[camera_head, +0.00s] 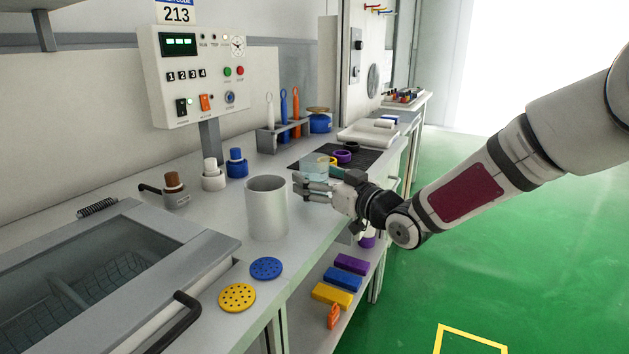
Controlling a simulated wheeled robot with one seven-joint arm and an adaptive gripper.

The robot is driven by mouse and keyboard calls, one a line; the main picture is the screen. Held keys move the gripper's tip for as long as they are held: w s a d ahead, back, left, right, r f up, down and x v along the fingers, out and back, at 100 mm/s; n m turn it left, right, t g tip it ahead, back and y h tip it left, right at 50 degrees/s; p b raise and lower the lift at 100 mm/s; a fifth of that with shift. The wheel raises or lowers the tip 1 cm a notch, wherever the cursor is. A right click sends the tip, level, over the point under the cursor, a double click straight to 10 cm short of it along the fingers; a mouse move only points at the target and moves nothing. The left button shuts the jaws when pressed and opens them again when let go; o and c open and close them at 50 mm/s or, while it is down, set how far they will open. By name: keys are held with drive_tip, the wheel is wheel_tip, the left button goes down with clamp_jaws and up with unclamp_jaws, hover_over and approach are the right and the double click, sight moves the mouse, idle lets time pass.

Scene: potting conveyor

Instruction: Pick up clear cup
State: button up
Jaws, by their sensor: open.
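The clear cup (315,166) is a small, pale blue see-through vessel on the bench, near the front corner of a dark mat. My gripper (303,187) reaches in from the right with its fingers pointing left, low over the bench. It is open. The cup shows just above and behind the fingers, and its lower part is hidden by them. I cannot tell whether the fingers touch the cup or whether it stands partly between them.
A tall grey cylinder (267,208) stands left of my gripper. The dark mat (369,164) holds yellow, purple and black rings. A rack (283,136) with tools stands behind. Yellow (237,298) and blue (266,268) perforated discs lie in front. A sink basin (80,285) is at left.

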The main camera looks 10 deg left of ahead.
drive_tip(key=c, duration=1.3)
drive_tip(key=shift+r, duration=0.2)
